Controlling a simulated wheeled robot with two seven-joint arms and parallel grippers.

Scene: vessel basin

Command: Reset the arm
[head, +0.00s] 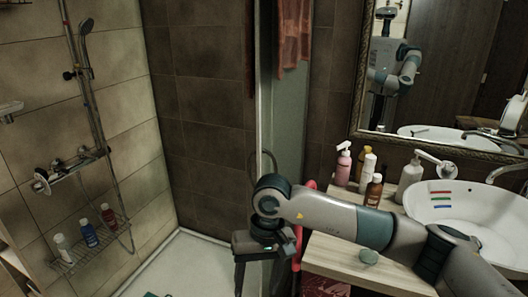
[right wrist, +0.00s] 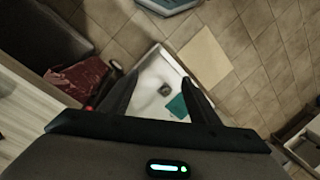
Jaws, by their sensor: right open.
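My right arm (head: 340,215) comes in from the lower right in the head view and reaches left across the front of the washbasin counter. Its wrist bends down at the left end. My right gripper (head: 258,278) hangs there, pointing down, left of the counter, with its fingers apart. In the right wrist view the two fingers of the right gripper (right wrist: 158,79) are spread with nothing between them. Beyond them, lower down, lies the white shower tray (right wrist: 152,72) with a teal item (right wrist: 178,107) on it. My left gripper is in neither view.
The wooden counter (head: 335,256) holds several bottles, including a pink pump bottle (head: 343,164), and a white basin (head: 470,225). A glass partition edge (head: 264,100) and a red curved object (head: 299,235) are close to the gripper. A wire rack (head: 92,245) with bottles is at left.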

